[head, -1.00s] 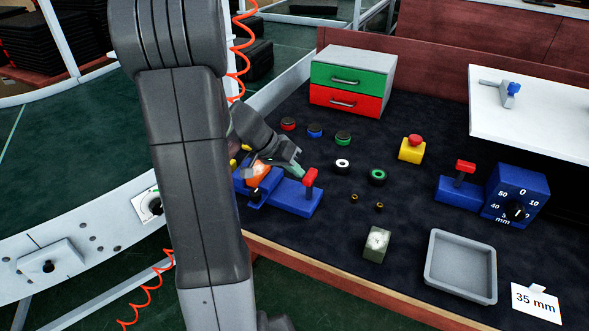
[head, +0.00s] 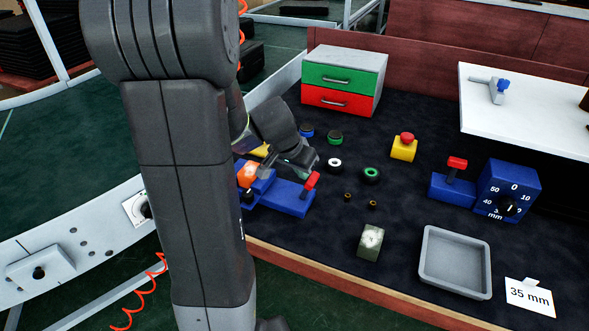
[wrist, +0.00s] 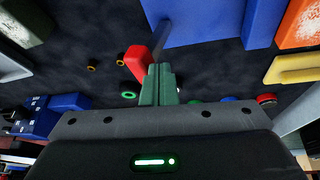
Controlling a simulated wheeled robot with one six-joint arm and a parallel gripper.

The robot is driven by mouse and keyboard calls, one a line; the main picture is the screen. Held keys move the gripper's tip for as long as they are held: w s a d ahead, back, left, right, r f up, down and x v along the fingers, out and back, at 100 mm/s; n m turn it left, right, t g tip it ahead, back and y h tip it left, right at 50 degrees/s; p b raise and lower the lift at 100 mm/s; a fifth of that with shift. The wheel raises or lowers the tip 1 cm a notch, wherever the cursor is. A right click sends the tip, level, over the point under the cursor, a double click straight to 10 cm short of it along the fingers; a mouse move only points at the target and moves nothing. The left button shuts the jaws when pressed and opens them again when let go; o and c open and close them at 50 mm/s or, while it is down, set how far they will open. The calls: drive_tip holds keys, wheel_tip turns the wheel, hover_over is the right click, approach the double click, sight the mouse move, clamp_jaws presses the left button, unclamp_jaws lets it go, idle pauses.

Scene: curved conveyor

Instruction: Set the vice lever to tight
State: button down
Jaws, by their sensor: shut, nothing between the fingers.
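The blue vice (head: 290,199) lies on the dark bench mat at the near left, with an orange block (head: 247,175) at its left end. Its lever has a red handle (head: 312,180) on a dark stem and leans to the right in the head view. My gripper (head: 306,168) is shut and empty, its green fingertips just beside the red handle. In the wrist view the closed fingers (wrist: 160,84) are right against the red handle (wrist: 137,62), or very near it; contact is not certain. My arm hides part of the vice's left side.
A second blue block with a red-topped lever (head: 456,166) stands by a blue dial box (head: 508,190). Several rings lie behind the vice. A greenish block (head: 370,242), a grey tray (head: 455,262) and a "35 mm" card (head: 529,297) are at the right front.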

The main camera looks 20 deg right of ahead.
sight(315, 180)
drive_tip(key=shift+s+d+m+t+y+p, duration=0.3)
drive_tip(key=shift+s+d+t+y+p, duration=0.35)
drive_tip(key=shift+s+d+t+y, duration=0.2)
drive_tip(key=shift+s+d+f+t+y, duration=0.35)
drive_tip(key=shift+s+d+f+t, duration=0.1)
drive_tip(key=shift+s+t, duration=0.1)
drive_tip(key=s+d+f+t+y+b, duration=0.1)
drive_tip(key=t+b, duration=0.1)
drive_tip(key=b, duration=0.3)
drive_tip(key=s+d+f+m+t+y+b, duration=0.1)
drive_tip(key=s+f+y+b, duration=0.1)
drive_tip(key=b, duration=0.2)
drive_tip(key=shift+s+d+t+b, duration=0.1)
drive_tip(key=shift+d+t+b, duration=0.2)
drive_tip(key=shift+t+b, duration=0.1)
drive_tip(key=shift+s+f, duration=0.2)
